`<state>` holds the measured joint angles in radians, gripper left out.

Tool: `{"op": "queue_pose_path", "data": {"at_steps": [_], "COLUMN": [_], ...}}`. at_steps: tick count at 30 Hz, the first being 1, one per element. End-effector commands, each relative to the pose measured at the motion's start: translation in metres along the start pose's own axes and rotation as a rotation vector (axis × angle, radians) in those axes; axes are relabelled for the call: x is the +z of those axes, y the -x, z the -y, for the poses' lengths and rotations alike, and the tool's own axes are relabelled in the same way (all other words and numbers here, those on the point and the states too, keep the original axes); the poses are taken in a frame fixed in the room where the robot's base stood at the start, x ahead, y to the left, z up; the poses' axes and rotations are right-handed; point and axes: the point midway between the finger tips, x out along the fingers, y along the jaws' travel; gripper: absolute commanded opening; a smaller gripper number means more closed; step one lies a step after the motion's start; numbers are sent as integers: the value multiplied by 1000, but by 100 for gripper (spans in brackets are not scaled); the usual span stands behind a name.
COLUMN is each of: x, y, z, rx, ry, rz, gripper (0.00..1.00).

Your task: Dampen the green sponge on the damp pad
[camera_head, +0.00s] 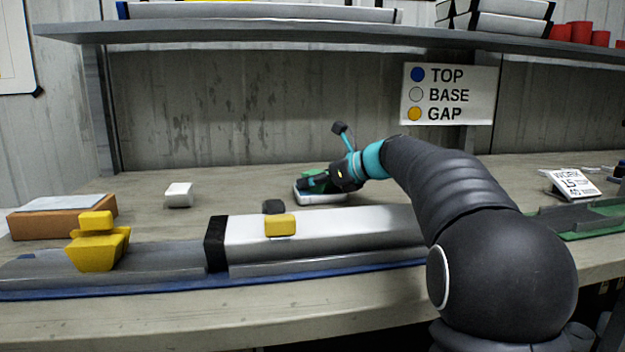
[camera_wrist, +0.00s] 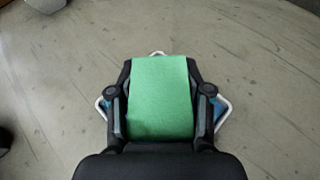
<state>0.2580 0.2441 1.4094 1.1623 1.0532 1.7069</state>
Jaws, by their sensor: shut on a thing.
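The green sponge (camera_wrist: 160,98) is held between the two fingers of my gripper (camera_wrist: 160,95) in the wrist view. In the head view the sponge (camera_head: 313,173) shows as a small green patch behind my gripper (camera_head: 328,182). A low white-rimmed tray with a blue inside, likely the damp pad (camera_head: 322,198), lies directly under the gripper. Its white rim (camera_wrist: 223,110) and bits of blue show around the fingers in the wrist view. The sponge hides most of the pad, and I cannot tell whether they touch.
A white core liner (camera_head: 330,232) lies along a metal rail in front, with a yellow block (camera_head: 280,225) on it. A yellow piece (camera_head: 97,245), a brown box (camera_head: 60,220) and a white block (camera_head: 179,195) are at left. A shelf (camera_head: 300,33) hangs above.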

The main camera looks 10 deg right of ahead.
Motion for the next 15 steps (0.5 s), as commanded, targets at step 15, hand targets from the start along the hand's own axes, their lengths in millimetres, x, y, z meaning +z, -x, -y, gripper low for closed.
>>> {"op": "queue_pose_path", "data": {"at_steps": [15], "x": [13], "y": [4], "z": [1], "rx": [2], "ry": [-3], "rz": [-5], "gripper": [34]}}
